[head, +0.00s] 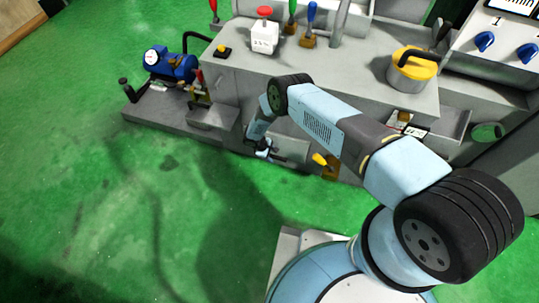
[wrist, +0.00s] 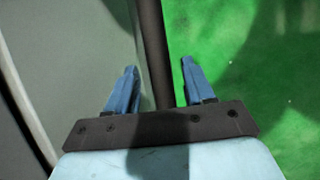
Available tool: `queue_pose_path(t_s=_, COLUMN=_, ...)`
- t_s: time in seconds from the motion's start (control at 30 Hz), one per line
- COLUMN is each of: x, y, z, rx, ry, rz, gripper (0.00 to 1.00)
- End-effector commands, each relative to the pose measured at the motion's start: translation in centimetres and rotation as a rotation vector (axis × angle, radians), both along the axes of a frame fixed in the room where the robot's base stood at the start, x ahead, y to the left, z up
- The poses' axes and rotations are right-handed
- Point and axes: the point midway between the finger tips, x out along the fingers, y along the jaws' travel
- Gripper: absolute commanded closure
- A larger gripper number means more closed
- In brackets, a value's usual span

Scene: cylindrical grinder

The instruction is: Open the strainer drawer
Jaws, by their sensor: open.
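My gripper (wrist: 160,66) is open, with its two blue fingers apart in the wrist view. A dark upright bar (wrist: 153,40) shows between the fingers, with a gap on each side. It lies along the edge of a grey panel (wrist: 80,55); I cannot tell whether this is the drawer's handle or its rim. In the head view my gripper (head: 263,152) is low at the machine's front, beside a grey box-like front (head: 290,149) that looks like the strainer drawer. My arm hides part of it, and I cannot make out whether it stands out.
A blue pump (head: 170,64) stands on a low base at left. A yellow part (head: 326,165) sticks out right of my gripper. The green floor (head: 100,200) in front is clear.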

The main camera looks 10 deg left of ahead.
Motion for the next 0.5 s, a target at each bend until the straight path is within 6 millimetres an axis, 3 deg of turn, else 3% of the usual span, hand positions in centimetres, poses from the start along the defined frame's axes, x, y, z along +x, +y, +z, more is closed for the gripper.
queue_pose_path(t_s=0.07, x=0.01, y=-0.01, z=0.01, rx=0.0, ry=0.0, rz=0.0, gripper=0.51)
queue_pose_path(t_s=0.5, x=0.06, y=-0.02, z=0.04, rx=0.0, ry=0.0, rz=-0.001, gripper=0.93)
